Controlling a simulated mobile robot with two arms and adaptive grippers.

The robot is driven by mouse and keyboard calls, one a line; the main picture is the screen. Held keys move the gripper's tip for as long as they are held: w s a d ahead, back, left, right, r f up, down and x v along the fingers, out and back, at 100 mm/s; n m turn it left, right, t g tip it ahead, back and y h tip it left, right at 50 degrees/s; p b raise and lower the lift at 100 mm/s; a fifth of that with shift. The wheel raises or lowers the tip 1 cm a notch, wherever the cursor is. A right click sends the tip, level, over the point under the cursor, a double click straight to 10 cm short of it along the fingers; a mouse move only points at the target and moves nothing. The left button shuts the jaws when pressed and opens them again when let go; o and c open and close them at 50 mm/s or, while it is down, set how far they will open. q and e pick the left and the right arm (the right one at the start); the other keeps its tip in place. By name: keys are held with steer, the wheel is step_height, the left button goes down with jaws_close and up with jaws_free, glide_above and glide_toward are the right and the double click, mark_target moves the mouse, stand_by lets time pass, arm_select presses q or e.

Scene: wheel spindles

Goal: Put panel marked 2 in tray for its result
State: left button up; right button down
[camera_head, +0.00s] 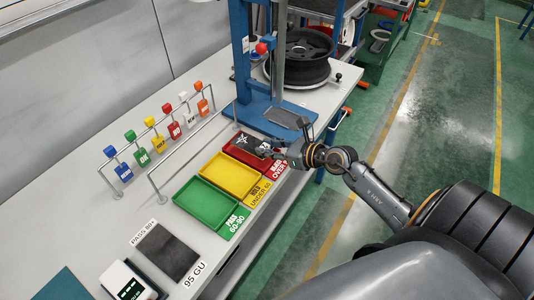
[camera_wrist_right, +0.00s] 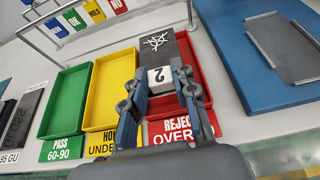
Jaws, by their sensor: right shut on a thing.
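The panel marked 2 (camera_wrist_right: 157,52) is a dark grey plate with a white wheel-like symbol and a white "2" label. My right gripper (camera_wrist_right: 160,92) is shut on it, with a finger on either side of the labelled end. It is over the red tray (camera_wrist_right: 203,86), labelled REJECT OVER; whether it touches the tray floor I cannot tell. In the head view the panel (camera_head: 246,144) and my right gripper (camera_head: 272,152) are at the red tray (camera_head: 231,151). The yellow HOLD tray (camera_head: 228,178) and green PASS 60-90 tray (camera_head: 206,204) look empty. My left gripper is not in view.
A dark panel (camera_head: 167,254) lies between labels "PASS 80?" and "95 GU" on the bench. A rail with coloured tags (camera_head: 157,142) stands behind the trays. A blue press stand (camera_head: 262,118) with a wheel (camera_head: 300,58) is at the far end, with a grey plate beside the red tray.

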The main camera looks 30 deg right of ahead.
mark_target(267, 161)
steer(key=shift+w+d+f, duration=0.2)
steer(key=shift+w+f, duration=0.35)
steer(key=shift+f, duration=0.05)
step_height(267, 161, down, 3)
steer(key=shift+f, duration=0.2)
steer(key=c, duration=1.1)
jaws_free()
steer(key=shift+o, duration=0.2)
